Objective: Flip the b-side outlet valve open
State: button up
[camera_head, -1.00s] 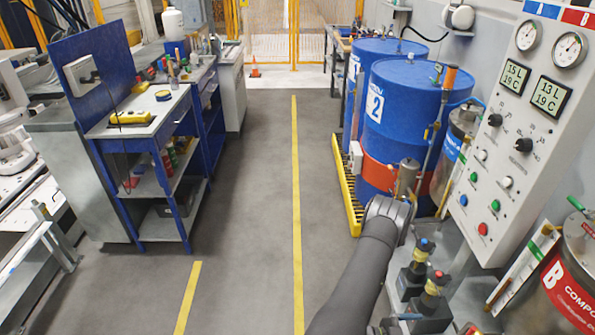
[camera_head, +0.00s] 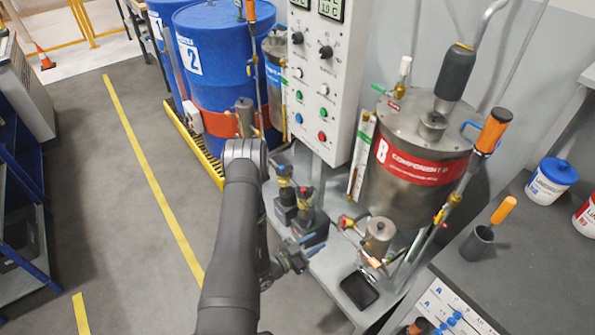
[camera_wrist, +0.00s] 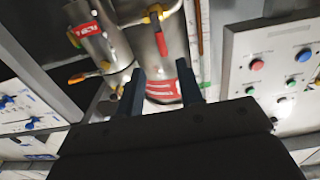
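The steel component B tank (camera_head: 430,185) with a red B band stands right of the control panel in the head view. Low at its front left is a valve with a red handle (camera_head: 347,222), beside a small steel cylinder (camera_head: 378,232). I cannot be sure which fitting is the outlet valve. My gripper (camera_head: 300,254) is left of and below these fittings, apart from them. The wrist view looks upside down; my gripper (camera_wrist: 162,68) shows two separated fingers with nothing held. Beyond them are a red handle (camera_wrist: 162,44) and yellow fitting (camera_wrist: 153,15) near a steel vessel.
The control panel (camera_head: 318,75) is above and behind my gripper. Pumps (camera_head: 305,205) with red and blue caps stand close by on the grey shelf. A dark bench (camera_head: 510,265) with a cup and tubs is at right. Blue drums (camera_head: 215,60) are at left.

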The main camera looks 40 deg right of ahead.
aim_at(343, 223)
jog(key=w+a+m+g, duration=0.2)
jog(key=w+a+g, duration=0.1)
jog(key=a, duration=0.1)
jog(key=s+d, duration=0.1)
jog(key=d, duration=0.4)
jog(key=s+d, duration=0.1)
jog(key=d, duration=0.5)
jog(key=s+d, duration=0.1)
jog(key=d, duration=0.4)
jog(key=shift+s+d+r, duration=0.1)
jog(key=shift+d+r, duration=0.3)
grip_shut()
